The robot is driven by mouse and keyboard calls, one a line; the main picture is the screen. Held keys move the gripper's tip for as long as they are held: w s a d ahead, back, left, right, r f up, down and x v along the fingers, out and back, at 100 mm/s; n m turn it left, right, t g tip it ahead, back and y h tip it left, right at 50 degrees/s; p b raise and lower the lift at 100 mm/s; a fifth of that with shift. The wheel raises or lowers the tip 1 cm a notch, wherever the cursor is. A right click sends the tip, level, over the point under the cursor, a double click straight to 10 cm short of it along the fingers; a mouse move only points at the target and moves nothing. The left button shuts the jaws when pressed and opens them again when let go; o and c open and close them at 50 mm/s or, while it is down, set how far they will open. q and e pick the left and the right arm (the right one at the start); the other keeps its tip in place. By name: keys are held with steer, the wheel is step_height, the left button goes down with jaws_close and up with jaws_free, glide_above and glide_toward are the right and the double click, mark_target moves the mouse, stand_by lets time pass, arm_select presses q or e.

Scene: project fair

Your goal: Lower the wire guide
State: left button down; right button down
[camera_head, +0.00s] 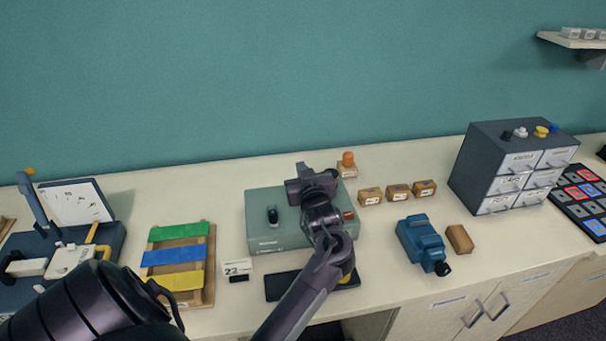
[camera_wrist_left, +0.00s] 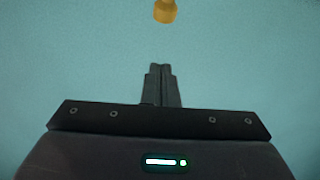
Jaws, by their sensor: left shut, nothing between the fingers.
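A dark blue machine (camera_head: 108,240) stands at the far left. A slim raised arm (camera_head: 33,203) leans up from it, with an orange-yellow tip (camera_head: 29,171). This looks like the wire guide, but I cannot be sure. My left gripper (camera_head: 303,184) is over the grey-green box (camera_head: 262,237), well right of that machine, and covers part of the box. Its fingers (camera_wrist_left: 162,85) are shut and empty in the left wrist view. A yellow knob-like piece (camera_wrist_left: 165,11) shows past them at the top edge, apart from them. My right gripper is not in view.
A slatted board (camera_head: 209,285) with coloured strips lies between machine and box. A black pad (camera_head: 284,288) lies before the box. An orange-topped block (camera_head: 348,159), small brown boxes (camera_head: 397,192), a blue device (camera_head: 420,238) and a drawer cabinet (camera_head: 482,165) stand rightward.

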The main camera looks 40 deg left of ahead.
arm_select(q)
steer(key=x, duration=0.1)
steer(key=p+x, duration=0.1)
steer(key=shift+w+a+f, duration=0.2)
steer(key=shift+a+f, duration=0.05)
steer(key=shift+f, duration=0.05)
steer(key=shift+s+d+f+p, duration=0.15)
steer(key=shift+d+f+p, duration=0.1)
steer(key=shift+f, duration=0.25)
steer(key=shift+s+d+f+p, duration=0.1)
steer(key=shift+d+f+p, duration=0.15)
steer(key=shift+f, duration=0.3)
steer(key=shift+s+d+f, duration=0.15)
steer(key=shift+d+f, duration=0.1)
steer(key=shift+f, duration=0.3)
